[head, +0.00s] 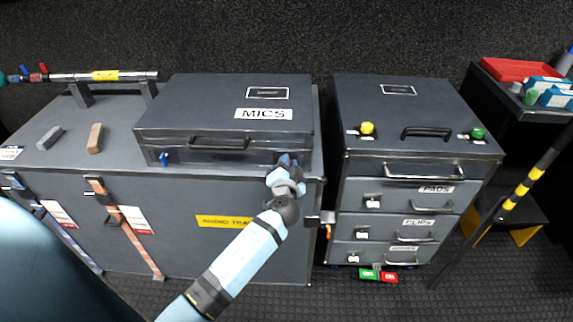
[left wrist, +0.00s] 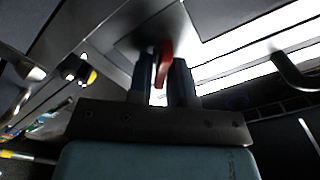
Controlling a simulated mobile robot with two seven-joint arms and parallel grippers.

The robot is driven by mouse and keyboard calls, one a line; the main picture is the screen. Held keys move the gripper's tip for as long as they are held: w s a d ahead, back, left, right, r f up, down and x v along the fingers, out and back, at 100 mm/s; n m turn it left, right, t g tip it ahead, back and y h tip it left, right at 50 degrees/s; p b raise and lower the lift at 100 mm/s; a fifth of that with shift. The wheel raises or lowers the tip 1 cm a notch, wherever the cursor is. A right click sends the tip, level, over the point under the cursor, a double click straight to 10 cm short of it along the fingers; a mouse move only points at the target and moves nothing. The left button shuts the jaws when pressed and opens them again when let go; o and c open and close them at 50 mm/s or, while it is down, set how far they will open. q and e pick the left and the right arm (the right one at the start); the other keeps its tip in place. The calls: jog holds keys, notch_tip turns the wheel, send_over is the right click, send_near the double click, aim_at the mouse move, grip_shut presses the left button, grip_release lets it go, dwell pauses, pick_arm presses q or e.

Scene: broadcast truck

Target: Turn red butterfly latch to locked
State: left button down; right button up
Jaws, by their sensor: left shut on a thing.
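The grey MICS case (head: 225,115) lies closed on top of a large grey trunk. Its front has a blue latch (head: 164,159) at the left and the red butterfly latch (head: 285,160) at the right. My left gripper (head: 286,166) is at the red latch and mostly covers it in the head view. In the left wrist view the red latch (left wrist: 164,62) stands between the two dark fingers of my left gripper (left wrist: 163,80), which are shut on it. Whether the latch is locked cannot be told. My right gripper is not in view.
The trunk (head: 150,215) has straps and a yellow label. To the right stands a drawer cabinet (head: 415,150) with yellow and green knobs on top. A black-and-yellow pole (head: 510,200) leans further right. Two small blocks lie on the trunk's left top.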

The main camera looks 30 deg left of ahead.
pick_arm(q)
jog(key=m, duration=0.4)
jog(key=shift+w+p, duration=0.1)
jog(key=shift+p, duration=0.25)
jog(key=shift+d+f+m+p, duration=0.15)
jog(key=shift+m+p, duration=0.2)
jog(key=shift+m, duration=0.9)
jog(key=shift+a+f+m+p, duration=0.1)
jog(key=shift+m+p, duration=0.2)
jog(key=shift+m, duration=0.95)
jog(key=c, duration=1.2)
grip_release()
jog(key=shift+w+f, duration=0.1)
jog(key=shift+c, duration=0.2)
